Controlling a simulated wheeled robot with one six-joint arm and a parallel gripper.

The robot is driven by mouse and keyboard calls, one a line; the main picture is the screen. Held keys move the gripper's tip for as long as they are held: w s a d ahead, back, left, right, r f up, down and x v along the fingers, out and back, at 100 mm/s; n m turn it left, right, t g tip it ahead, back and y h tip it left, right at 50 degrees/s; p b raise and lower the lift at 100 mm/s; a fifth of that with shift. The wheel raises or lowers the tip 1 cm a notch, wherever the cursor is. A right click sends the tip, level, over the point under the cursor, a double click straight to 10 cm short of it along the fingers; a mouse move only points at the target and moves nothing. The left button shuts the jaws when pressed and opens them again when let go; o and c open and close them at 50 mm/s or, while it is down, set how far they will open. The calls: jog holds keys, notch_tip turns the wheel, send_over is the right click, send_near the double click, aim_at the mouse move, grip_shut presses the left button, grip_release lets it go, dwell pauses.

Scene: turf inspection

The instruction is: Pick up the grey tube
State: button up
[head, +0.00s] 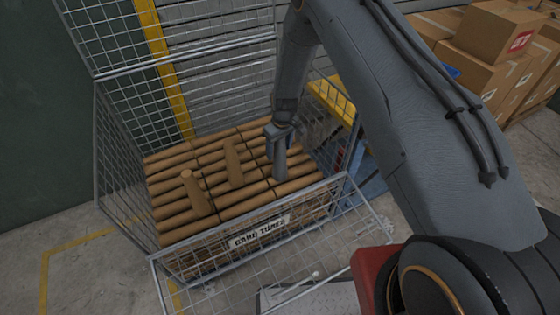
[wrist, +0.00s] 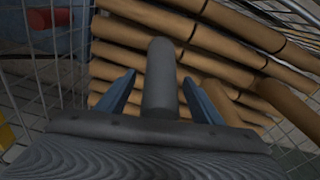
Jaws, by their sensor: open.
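The grey tube (head: 280,160) stands upright on the layer of brown tubes, inside a wire mesh cage. My gripper (head: 279,131) is over the top of the grey tube, with its fingers pointing down. In the wrist view the grey tube (wrist: 160,80) rises between the two blue fingers of my gripper (wrist: 160,92). There is a visible gap between the tube and each finger, so the jaws are open around it.
Brown tubes (head: 225,200) lie in rows in the wire cage (head: 350,185). Several brown tubes also stand upright, including one at the left (head: 195,192) and one in the middle (head: 233,163). The cage's front panel is folded down. Cardboard boxes (head: 497,30) are stacked at the right.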

jog(key=c, duration=1.4)
jog(key=shift+c, duration=0.2)
jog(key=shift+r, duration=0.15)
